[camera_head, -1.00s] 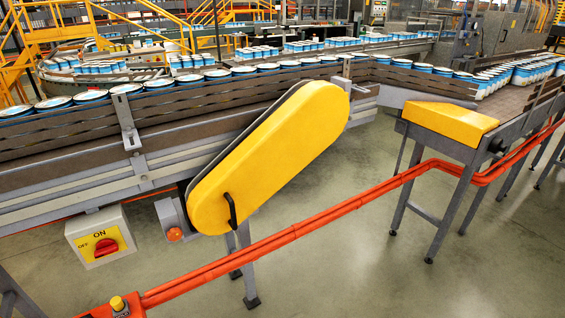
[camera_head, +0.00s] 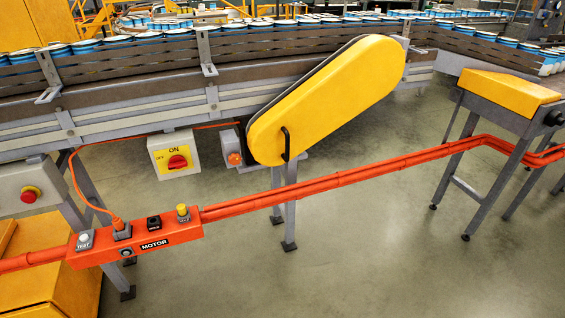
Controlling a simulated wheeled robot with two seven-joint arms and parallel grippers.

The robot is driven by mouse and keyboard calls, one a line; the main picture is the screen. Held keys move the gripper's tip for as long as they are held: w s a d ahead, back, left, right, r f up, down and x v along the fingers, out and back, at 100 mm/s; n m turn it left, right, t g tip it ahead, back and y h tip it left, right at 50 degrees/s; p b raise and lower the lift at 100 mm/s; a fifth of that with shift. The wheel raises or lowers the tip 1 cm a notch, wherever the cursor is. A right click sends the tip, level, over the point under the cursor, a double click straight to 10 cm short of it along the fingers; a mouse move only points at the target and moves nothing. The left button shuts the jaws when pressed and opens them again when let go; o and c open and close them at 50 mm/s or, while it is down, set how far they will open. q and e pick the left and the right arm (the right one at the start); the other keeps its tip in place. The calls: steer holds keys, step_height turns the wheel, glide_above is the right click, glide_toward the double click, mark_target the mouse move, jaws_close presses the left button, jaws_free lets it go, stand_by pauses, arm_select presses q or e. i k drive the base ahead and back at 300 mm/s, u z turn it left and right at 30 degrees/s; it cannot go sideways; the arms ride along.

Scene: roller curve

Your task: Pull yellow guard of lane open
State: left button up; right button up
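The yellow guard (camera_head: 328,98) is a long rounded cover on the near side of the conveyor lane (camera_head: 120,88). It slants from lower left to upper right and lies against the lane's side. A black handle (camera_head: 286,144) is on its lower left end. I cannot tell from this view whether it is fully latched. Neither of my grippers is in view.
An orange rail (camera_head: 345,178) with a motor control box (camera_head: 135,242) runs in front of the lane. A white ON/OFF switch box (camera_head: 174,153) hangs left of the guard. A yellow-topped stand (camera_head: 508,92) is at right. The floor (camera_head: 340,250) in front is clear.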

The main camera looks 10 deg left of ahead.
mark_target(366, 72)
steer(key=u, duration=1.05)
steer(key=i, duration=1)
steer(key=z, duration=0.1)
